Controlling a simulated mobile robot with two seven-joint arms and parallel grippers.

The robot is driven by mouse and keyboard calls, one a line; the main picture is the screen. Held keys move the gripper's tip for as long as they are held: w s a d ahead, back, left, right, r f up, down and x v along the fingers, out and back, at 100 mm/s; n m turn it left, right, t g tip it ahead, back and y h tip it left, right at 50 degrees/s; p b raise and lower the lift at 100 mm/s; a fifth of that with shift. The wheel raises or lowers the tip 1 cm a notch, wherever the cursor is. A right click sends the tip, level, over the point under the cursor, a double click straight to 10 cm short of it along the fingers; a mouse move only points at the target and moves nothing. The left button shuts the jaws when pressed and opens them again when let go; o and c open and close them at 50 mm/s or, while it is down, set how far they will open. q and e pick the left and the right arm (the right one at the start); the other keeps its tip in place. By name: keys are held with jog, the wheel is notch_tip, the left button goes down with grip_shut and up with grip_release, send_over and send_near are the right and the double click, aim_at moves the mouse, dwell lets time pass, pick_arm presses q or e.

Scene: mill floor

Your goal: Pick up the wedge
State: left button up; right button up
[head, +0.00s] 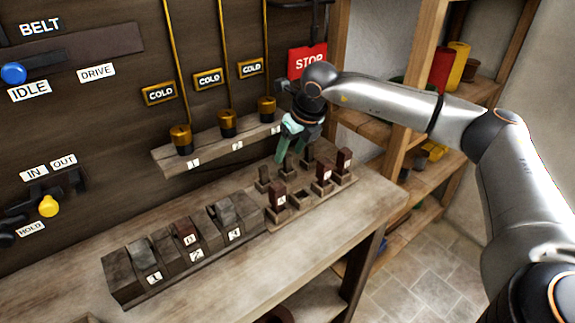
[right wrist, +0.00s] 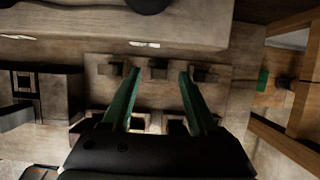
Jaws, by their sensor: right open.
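Several small upright blocks that look like wedges stand in a wooden rack (head: 320,202) at the right end of the bench. Dark red, labelled ones include a front wedge (head: 277,198), a middle wedge (head: 323,173) and a far-right wedge (head: 344,160). Plain dark ones stand in the back row, one of them a back-left wedge (head: 263,178). I cannot tell which wedge is meant. My right gripper (head: 291,150) is open, its green fingers pointing down over the back row. In the right wrist view a dark block (right wrist: 158,70) shows between the fingertips; contact is unclear. My left gripper is out of view.
A long slotted block (head: 190,250) numbered 1 to 3 lies left of the rack. A wall shelf (head: 217,143) with brass weights on rods is close behind my gripper. A red STOP sign (head: 307,59) hangs above. Wooden shelving (head: 400,150) stands right. The bench front is clear.

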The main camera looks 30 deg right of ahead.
aim_at(288, 156)
jog(key=x, duration=0.3)
jog(key=shift+f, duration=0.25)
jog(key=shift+s, duration=0.1)
grip_shut()
